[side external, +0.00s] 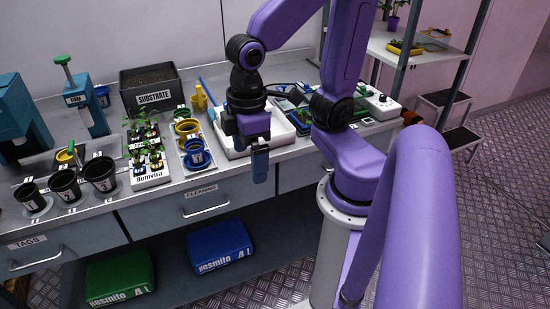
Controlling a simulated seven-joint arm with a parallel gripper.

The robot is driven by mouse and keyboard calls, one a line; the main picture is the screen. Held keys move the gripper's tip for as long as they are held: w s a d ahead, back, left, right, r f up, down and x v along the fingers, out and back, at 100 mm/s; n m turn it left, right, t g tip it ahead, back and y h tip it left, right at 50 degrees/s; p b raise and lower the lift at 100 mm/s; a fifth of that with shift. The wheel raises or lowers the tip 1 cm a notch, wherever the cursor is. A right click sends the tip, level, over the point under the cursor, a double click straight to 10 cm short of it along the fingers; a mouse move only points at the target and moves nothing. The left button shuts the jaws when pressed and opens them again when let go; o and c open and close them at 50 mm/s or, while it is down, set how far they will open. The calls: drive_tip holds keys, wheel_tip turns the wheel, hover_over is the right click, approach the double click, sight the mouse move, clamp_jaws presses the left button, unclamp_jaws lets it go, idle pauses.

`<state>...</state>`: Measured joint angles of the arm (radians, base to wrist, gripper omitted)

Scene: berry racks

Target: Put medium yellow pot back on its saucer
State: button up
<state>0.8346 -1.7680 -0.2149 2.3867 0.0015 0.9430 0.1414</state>
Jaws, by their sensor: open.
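A yellow pot (187,127) is in a grey tray (207,164) on the bench, between a green round piece (183,113) behind it and a blue pot (196,157) in front. It is small in view, and I cannot tell whether a saucer lies under it. A yellow rim shows near the blue pot. My gripper (260,181) points down in front of the bench edge, to the right of the tray and apart from the pots. It is open, seen from the side, with nothing visible in it.
A white tub (235,151) stands behind my gripper. Seedling racks (151,174) stand left of the pots, with black pots (65,186) farther left. A substrate box (135,101) is at the back. A yellow tool (199,99) stands behind the tray.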

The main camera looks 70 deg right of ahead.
drive_tip(key=s+n, duration=0.1)
drive_tip(key=s+d+n, duration=0.1)
drive_tip(key=s, duration=0.1)
drive_tip(key=s+f+n, duration=0.1)
drive_tip(key=s, duration=0.1)
drive_tip(key=shift+d+n, duration=0.15)
drive_tip(key=shift+n, duration=0.15)
drive_tip(key=shift+w, duration=0.1)
idle(0.8)
